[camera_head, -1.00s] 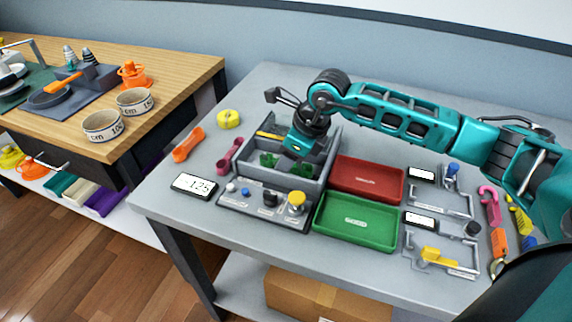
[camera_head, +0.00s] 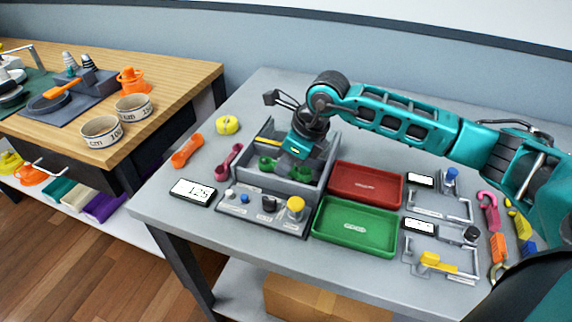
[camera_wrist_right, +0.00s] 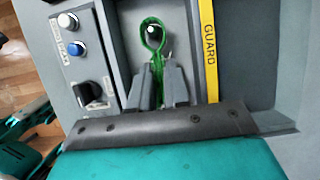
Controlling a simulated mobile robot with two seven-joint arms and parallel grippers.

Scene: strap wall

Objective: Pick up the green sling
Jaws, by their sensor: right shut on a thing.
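The green sling (camera_head: 267,164) is in the grey walled box (camera_head: 240,183) on the grey table, with green showing on both sides of my right gripper (camera_head: 292,163). In the right wrist view the sling (camera_wrist_right: 151,44) is a narrow green loop standing out past the fingertips, with a pale knob seen through it. My right gripper (camera_wrist_right: 160,83) reaches down into the box, its fingers shut on the sling's narrow part. The box floor under the fingers is hidden.
A yellow guard strip (camera_wrist_right: 209,50) runs close beside the fingers. Box walls surround the gripper. A panel with knobs (camera_head: 262,208) is in front; red (camera_head: 366,184) and green (camera_head: 354,228) trays stand to the right. A pink wrench-like tool (camera_head: 229,160) lies left.

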